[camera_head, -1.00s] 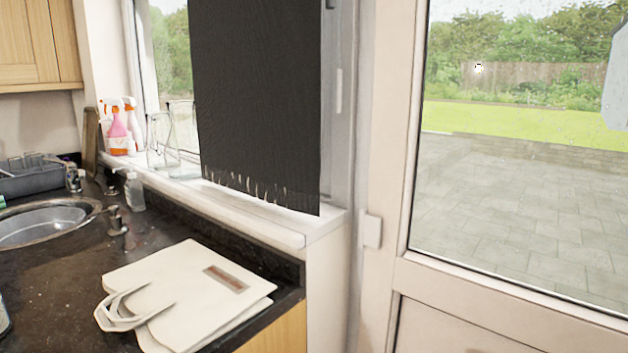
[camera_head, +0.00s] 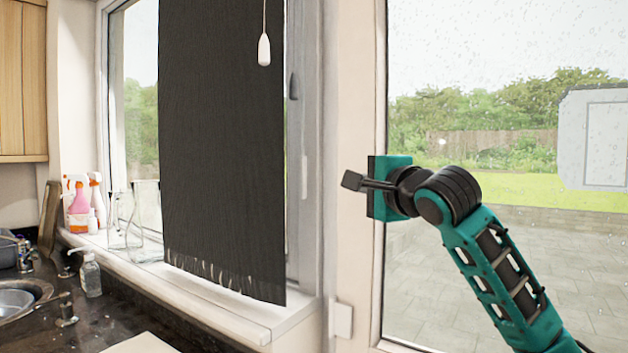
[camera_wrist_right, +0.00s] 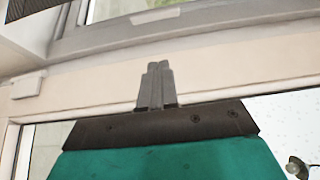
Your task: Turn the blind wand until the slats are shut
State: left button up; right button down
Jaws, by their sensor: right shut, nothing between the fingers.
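A thin white cord or wand with a white teardrop-shaped end (camera_head: 264,50) hangs at the top of the head view, in front of the right part of a dark hanging panel (camera_head: 220,150). The cord's upper end is out of frame, and no slats can be made out. My right gripper (camera_head: 352,181) is shut and empty, in front of the door frame, to the right of and below the white end. Its closed fingers also show in the right wrist view (camera_wrist_right: 156,72). My left gripper is not in view.
A window sill (camera_head: 215,305) holds glass jugs (camera_head: 145,220) and spray bottles (camera_head: 78,203) at the left. A soap bottle (camera_head: 90,273) and sink (camera_head: 20,298) are on the dark counter. A glazed door (camera_head: 470,230) stands at the right.

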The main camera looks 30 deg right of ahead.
jog(key=p, duration=0.3)
send_near(306, 177)
jog(key=w+d, duration=0.2)
jog(key=d, duration=0.1)
jog(key=w, duration=0.1)
jog(key=w+a, duration=0.2)
jog(key=shift+w+p, duration=0.3)
jog(key=shift+w, duration=0.1)
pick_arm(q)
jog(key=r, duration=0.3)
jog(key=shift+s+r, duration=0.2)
pick_arm(e)
jog(key=shift+a, duration=0.1)
